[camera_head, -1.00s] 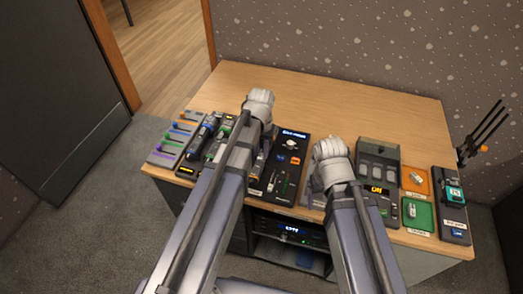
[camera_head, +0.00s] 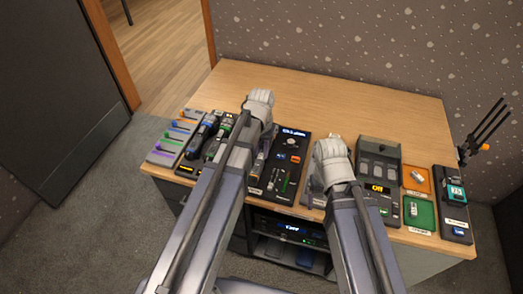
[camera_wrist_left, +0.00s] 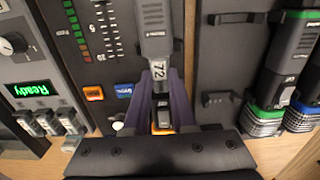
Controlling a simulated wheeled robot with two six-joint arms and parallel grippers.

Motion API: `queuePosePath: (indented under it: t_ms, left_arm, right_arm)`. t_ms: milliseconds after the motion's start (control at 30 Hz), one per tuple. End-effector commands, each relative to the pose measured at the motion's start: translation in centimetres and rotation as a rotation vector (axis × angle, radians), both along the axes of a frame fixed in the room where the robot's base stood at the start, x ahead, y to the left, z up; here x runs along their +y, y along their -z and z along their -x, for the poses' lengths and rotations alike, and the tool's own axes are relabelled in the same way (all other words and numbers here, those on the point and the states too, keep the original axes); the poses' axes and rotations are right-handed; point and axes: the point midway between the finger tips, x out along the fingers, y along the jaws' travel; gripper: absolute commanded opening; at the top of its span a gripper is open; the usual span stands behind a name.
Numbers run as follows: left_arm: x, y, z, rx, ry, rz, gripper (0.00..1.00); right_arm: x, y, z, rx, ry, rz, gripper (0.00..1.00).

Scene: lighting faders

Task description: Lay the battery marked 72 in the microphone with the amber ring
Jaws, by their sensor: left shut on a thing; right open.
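My left gripper (camera_wrist_left: 152,98) is shut on a small battery marked 72 (camera_wrist_left: 158,71). It holds the battery over the middle of a grey microphone (camera_wrist_left: 154,25), whose handle points to the top of the left wrist view. A bit of amber (camera_wrist_left: 162,130) shows at that microphone's other end, largely covered by the gripper. I cannot tell whether the battery touches the microphone. In the head view, my left gripper (camera_head: 259,165) is partly hidden by its own arm. My right gripper (camera_head: 311,188) is open at the front of the table, largely hidden by its arm.
Microphones with a blue ring (camera_wrist_left: 278,111) and a green ring (camera_wrist_left: 302,108) lie beside the amber one. A black fader panel (camera_head: 284,165) stands between the arms. The table's back is clear.

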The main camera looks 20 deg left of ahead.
Motion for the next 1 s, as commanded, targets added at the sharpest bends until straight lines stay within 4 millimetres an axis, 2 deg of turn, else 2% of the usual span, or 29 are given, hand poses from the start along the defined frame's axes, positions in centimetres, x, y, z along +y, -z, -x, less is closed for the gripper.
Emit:
queuePosePath:
  t_ms: [33, 333, 500, 733, 1000]
  left_arm:
    - [0.0, -0.01, 0.0, 0.0, 0.0, 0.0, 0.26]
    - [0.0, -0.01, -0.01, 0.0, 0.0, 0.0, 0.59]
    - [0.0, -0.01, 0.0, 0.0, 0.0, 0.0, 0.59]
    - [0.0, 0.0, -0.01, 0.0, 0.0, 0.0, 0.34]
    - [0.0, -0.08, 0.0, 0.0, 0.0, 0.0, 0.34]
  right_arm:
    - [0.0, -0.01, 0.0, 0.0, 0.0, 0.0, 0.79]
    - [0.0, -0.01, 0.0, 0.0, 0.0, 0.0, 0.79]
    - [0.0, -0.01, 0.0, 0.0, 0.0, 0.0, 0.79]
    - [0.0, 0.0, 0.0, 0.0, 0.0, 0.0, 0.79]
    - [0.0, -0.08, -0.01, 0.0, 0.0, 0.0, 0.79]
